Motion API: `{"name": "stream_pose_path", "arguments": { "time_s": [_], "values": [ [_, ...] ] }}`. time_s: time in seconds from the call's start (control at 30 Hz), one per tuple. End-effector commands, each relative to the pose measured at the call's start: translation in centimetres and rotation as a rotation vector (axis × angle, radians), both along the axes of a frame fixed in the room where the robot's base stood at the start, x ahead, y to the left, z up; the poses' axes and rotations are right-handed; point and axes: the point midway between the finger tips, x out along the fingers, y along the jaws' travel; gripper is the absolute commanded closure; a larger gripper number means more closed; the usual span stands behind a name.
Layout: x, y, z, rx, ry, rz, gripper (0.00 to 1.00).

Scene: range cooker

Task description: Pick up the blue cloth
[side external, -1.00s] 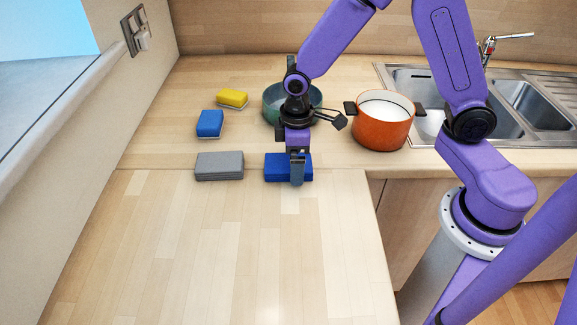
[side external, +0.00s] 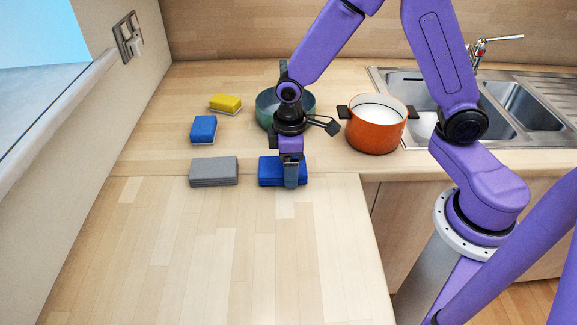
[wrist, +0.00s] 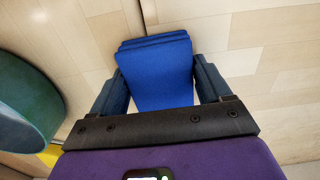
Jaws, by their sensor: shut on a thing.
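The blue cloth (side external: 270,173) is a folded stack lying flat on the wooden counter, to the right of a grey folded cloth (side external: 214,171). My gripper (side external: 291,182) points down over it, with a finger covering part of its near side. In the wrist view the blue cloth (wrist: 158,75) lies between the two fingers of my gripper (wrist: 160,85), which are shut on its sides. The cloth appears to rest on the counter. The finger on the far side is hidden in the side view.
A green pot (side external: 266,107) stands just behind my gripper. An orange pot (side external: 375,135) is to the right, before the sink (side external: 510,105). A blue sponge (side external: 203,128) and a yellow sponge (side external: 225,103) lie at the left. The front counter is clear.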

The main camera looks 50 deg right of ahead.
Motion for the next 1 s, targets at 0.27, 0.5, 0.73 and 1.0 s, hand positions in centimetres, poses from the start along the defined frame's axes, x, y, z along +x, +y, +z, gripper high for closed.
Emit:
{"name": "stream_pose_path", "arguments": {
  "time_s": [0.27,0.5,0.73,1.0],
  "values": [
    [-0.4,-0.1,3.3,0.002,-0.003,0.002,0.52],
    [-3.4,-1.0,6.9,0.004,-0.005,0.002,0.52],
    [-6.9,-2.0,9.6,0.003,-0.003,0.002,0.52],
    [-10.8,-3.1,11.4,0.003,-0.003,0.003,0.52]
  ]
}}
